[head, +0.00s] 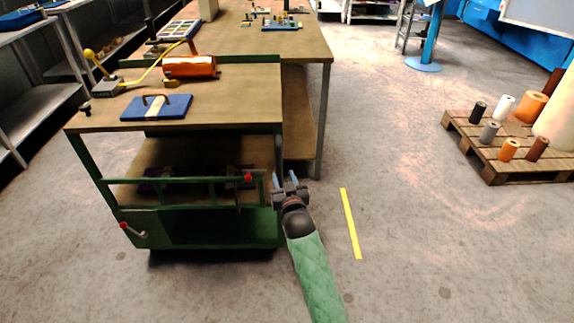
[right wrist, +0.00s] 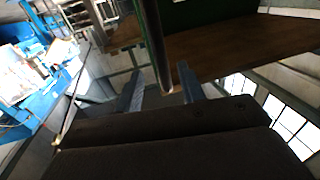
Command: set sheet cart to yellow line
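The sheet cart (head: 205,228) is green with wooden shelves and stands left of the middle in the head view. The yellow line (head: 350,223) lies on the floor to the right of the cart, with bare floor between. My right gripper (head: 286,180) is at the cart's front right corner, with its fingers pointing toward the cart. In the right wrist view its fingers (right wrist: 160,90) are spread apart. A dark upright bar (right wrist: 152,40) shows between them, nearer the right finger; I cannot tell whether it touches. My left gripper is not in view.
The cart's top carries a blue plate (head: 157,107), and an orange roll (head: 189,67) shows behind it. A long workbench (head: 305,45) stands close behind the cart. A pallet (head: 495,165) with several rolls is at the right. Floor around the yellow line is clear.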

